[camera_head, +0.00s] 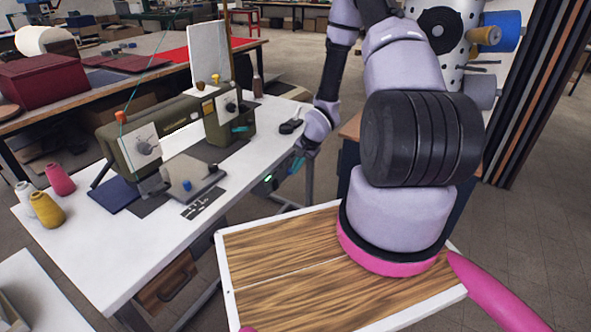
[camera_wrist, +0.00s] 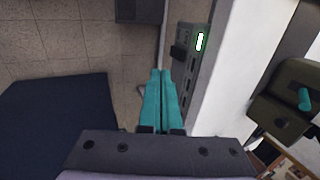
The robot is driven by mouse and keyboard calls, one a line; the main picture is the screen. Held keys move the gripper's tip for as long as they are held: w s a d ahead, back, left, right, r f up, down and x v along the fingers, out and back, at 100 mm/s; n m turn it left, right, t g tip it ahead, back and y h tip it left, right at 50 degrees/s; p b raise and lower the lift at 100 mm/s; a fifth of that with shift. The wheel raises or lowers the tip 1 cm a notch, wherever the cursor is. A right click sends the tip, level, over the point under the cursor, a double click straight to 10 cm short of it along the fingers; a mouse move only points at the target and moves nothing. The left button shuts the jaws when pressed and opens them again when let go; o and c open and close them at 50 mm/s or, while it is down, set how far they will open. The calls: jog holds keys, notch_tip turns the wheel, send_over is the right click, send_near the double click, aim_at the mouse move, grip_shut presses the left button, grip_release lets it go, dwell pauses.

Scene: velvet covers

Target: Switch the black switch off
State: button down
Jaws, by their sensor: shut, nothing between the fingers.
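A grey switch box (camera_wrist: 203,62) with a lit green-white indicator (camera_wrist: 200,42) runs along the table's edge in the wrist view. A small black part, apparently the black switch (camera_wrist: 180,51), sticks out of its side. My gripper (camera_wrist: 160,73) is shut and empty, its teal fingertips just left of the box and slightly below the black part. I cannot tell whether they touch the box.
A white table (camera_head: 120,247) carries a green sewing machine (camera_head: 175,132), thread cones (camera_head: 47,210) and a small black object (camera_head: 290,127) near the right edge. A wooden-topped surface (camera_head: 290,270) lies below my arm. Tiled floor (camera_wrist: 80,40) shows left of the box.

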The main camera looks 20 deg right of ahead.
aim_at(275, 185)
jog(key=shift+d+f+h, duration=0.3)
jog(key=shift+f, duration=0.35)
jog(key=shift+f, duration=0.1)
jog(key=w+a+f, duration=0.4)
jog(key=w+f, duration=0.1)
jog(key=f, duration=0.4)
jog(key=shift+w+a+f, duration=0.3)
jog(key=shift+w, duration=0.05)
